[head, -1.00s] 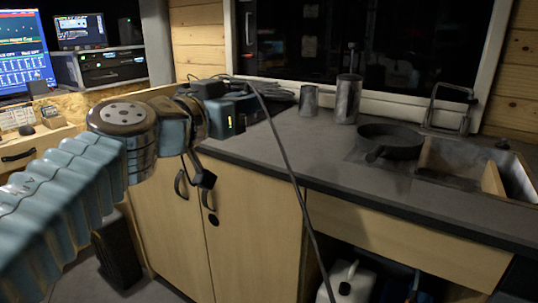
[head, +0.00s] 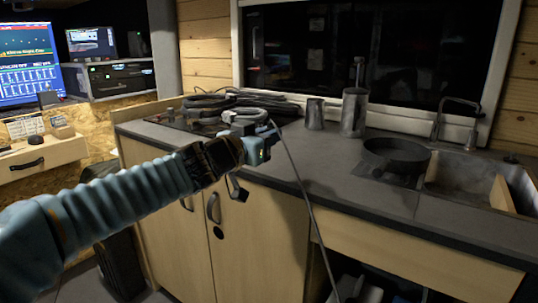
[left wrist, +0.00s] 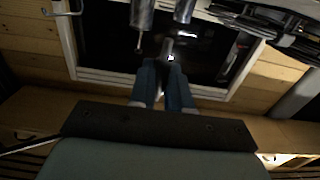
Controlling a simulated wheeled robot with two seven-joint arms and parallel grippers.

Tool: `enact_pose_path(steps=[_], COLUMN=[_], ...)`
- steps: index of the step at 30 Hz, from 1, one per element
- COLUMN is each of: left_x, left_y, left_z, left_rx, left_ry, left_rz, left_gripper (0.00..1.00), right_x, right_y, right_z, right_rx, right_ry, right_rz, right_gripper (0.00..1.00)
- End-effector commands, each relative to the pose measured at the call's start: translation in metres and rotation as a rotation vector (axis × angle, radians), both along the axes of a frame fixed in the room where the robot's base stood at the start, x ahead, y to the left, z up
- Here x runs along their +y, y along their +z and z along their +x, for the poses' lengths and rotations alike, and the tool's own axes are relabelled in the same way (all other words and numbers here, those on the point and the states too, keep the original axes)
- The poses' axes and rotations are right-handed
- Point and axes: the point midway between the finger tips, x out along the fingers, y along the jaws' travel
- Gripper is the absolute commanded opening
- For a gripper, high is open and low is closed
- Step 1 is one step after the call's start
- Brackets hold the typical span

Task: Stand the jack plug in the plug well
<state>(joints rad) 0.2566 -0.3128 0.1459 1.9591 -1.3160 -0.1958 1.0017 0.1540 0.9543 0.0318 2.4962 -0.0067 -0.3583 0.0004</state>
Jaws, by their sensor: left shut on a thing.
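My left gripper (head: 264,145) reaches out over the front of the grey counter, its fingers pointing away and mostly hidden in the head view. In the left wrist view its two blue-grey fingers (left wrist: 167,82) are closed on a small dark cylindrical piece with a bright spot, which I take to be the jack plug (left wrist: 167,47). A thin dark cable (head: 300,190) runs from beside the gripper down past the counter front. I cannot pick out the plug well for certain. My right gripper is not in view.
On the counter (head: 330,165) stand a metal cup (head: 315,114) and a taller metal cylinder (head: 353,112) with a rod. A black pan (head: 396,156) sits by the sink (head: 465,172). Coiled cables (head: 210,106) lie at the back left. The middle counter is clear.

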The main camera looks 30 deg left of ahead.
Motion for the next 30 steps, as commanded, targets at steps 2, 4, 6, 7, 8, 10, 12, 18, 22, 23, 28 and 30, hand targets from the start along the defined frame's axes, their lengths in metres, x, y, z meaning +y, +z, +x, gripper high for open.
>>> enact_pose_path(steps=[2,4,6,7,8,10,12,18,22,23,28,30], left_x=[0.003,0.003,0.004,0.005,0.006,0.007,0.007,0.005,0.005,0.005,0.006,0.006], left_y=[-0.009,-0.014,-0.017,-0.019,-0.022,-0.035,-0.046,-0.051,-0.051,-0.051,-0.054,-0.054], left_z=[0.006,0.01,0.013,0.015,0.017,0.017,0.016,0.016,0.016,0.016,0.016,0.016], left_rx=[0.005,0.004,0.003,0.002,0.003,0.002,0.002,-0.003,-0.002,-0.002,-0.002,-0.002], left_ry=[0.002,0.001,0.0,0.001,0.002,0.002,0.002,0.001,0.001,0.001,0.001,0.001], left_rz=[-0.001,-0.001,0.0,0.0,-0.001,-0.001,0.0,0.001,0.001,0.001,0.001,0.001], left_gripper=[0.0,0.0,0.0,0.0,0.0,0.0,0.0,0.0,0.0,0.0,0.27,0.37], right_x=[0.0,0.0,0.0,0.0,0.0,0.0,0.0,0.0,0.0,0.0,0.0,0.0], right_y=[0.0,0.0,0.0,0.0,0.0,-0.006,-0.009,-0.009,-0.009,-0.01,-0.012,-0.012], right_z=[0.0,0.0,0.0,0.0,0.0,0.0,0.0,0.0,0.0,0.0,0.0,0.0], right_rx=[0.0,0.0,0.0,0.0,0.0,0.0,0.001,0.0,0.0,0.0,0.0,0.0], right_ry=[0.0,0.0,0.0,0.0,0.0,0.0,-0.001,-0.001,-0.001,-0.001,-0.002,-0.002], right_rz=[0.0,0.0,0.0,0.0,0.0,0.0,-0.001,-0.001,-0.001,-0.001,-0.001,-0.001], right_gripper=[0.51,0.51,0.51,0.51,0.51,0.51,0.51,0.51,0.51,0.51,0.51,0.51])
